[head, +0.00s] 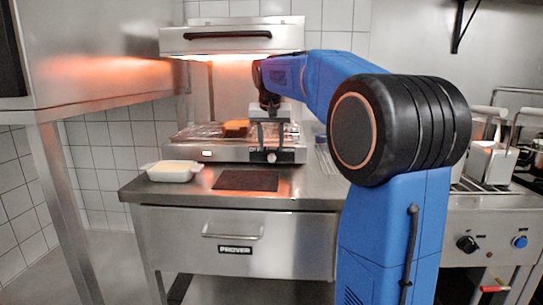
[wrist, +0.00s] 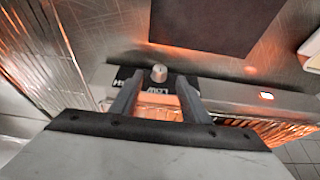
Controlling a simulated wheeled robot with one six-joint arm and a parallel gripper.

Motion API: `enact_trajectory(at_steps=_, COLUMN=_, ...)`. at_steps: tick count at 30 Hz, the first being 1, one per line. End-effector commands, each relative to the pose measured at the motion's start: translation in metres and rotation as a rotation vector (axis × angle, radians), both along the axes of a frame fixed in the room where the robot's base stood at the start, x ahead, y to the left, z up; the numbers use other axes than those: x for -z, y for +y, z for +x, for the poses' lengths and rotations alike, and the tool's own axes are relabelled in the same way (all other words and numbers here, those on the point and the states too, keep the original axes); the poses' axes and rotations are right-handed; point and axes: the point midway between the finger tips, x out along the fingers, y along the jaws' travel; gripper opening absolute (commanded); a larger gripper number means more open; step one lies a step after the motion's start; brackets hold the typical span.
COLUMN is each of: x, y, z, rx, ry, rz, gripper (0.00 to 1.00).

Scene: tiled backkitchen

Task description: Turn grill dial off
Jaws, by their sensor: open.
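The grill (head: 230,45) stands on the steel counter, its raised hood glowing orange underneath. The round pale grill dial (head: 271,157) is on the right of its front panel. In the wrist view the dial (wrist: 159,73) sits on a black plate with an upside-down "LOW" label (wrist: 160,90); its pointer setting is too small to read. My gripper (head: 270,146) is open and empty at the front panel. In the wrist view my gripper (wrist: 157,84) has one finger on each side of the dial, with gaps between; I cannot tell the depth exactly.
A browned piece of food (head: 236,127) lies on the grill rack. A lit indicator (head: 207,153) is at the panel's left. A dark mat (head: 247,180) and a white dish (head: 175,171) are on the counter in front. A fryer with knobs (head: 467,243) stands at right.

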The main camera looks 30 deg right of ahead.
Motion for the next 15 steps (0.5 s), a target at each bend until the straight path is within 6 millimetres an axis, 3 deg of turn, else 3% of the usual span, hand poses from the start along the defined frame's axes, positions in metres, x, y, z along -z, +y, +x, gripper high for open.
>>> enact_trajectory(at_steps=6, x=0.031, y=-0.007, z=0.011, rx=0.000, ry=0.002, rz=0.000, gripper=0.42)
enact_trajectory(at_steps=15, x=0.047, y=-0.011, z=0.016, rx=0.000, ry=0.000, rz=0.000, gripper=0.42)
